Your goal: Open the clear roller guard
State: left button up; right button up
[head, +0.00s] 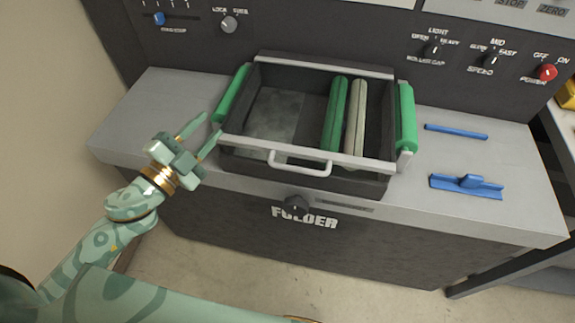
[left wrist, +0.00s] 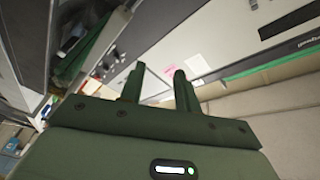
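The clear roller guard (head: 290,153) lies over the dark roller well, seen in the head view as a pale front bar with a white loop handle (head: 300,170). Its clear panel is hard to make out, and it looks lowered. Under it are a green roller (head: 336,115) and a pale roller (head: 356,118). My left gripper (head: 213,124) is open and empty, just left of the well's front left corner and apart from the handle. Its two spread fingers also show in the left wrist view (left wrist: 158,70). My right gripper is out of view.
Green side pieces (head: 232,94) and (head: 407,116) flank the well. A blue bar (head: 456,131) and a blue handled piece (head: 467,185) lie on the right of the grey top. A control panel with knobs (head: 229,24) rises behind.

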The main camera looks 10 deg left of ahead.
aim_at(281, 167)
pick_arm(q)
jog(key=s+d+f+m+g+h, duration=0.3)
jog(key=s+m+g+h, duration=0.2)
jog(key=m+g+h, duration=0.6)
jog(key=w+d+f+y, duration=0.1)
jog(key=d, duration=0.3)
jog(key=w+d+f+g+y, duration=0.1)
jog(key=w+d, duration=0.1)
jog(key=d, duration=0.3)
jog(key=w+d+f, duration=0.1)
jog(key=w+d, duration=0.1)
jog(key=d, duration=0.3)
jog(key=shift+f+n+g+y, duration=0.4)
grip_shut()
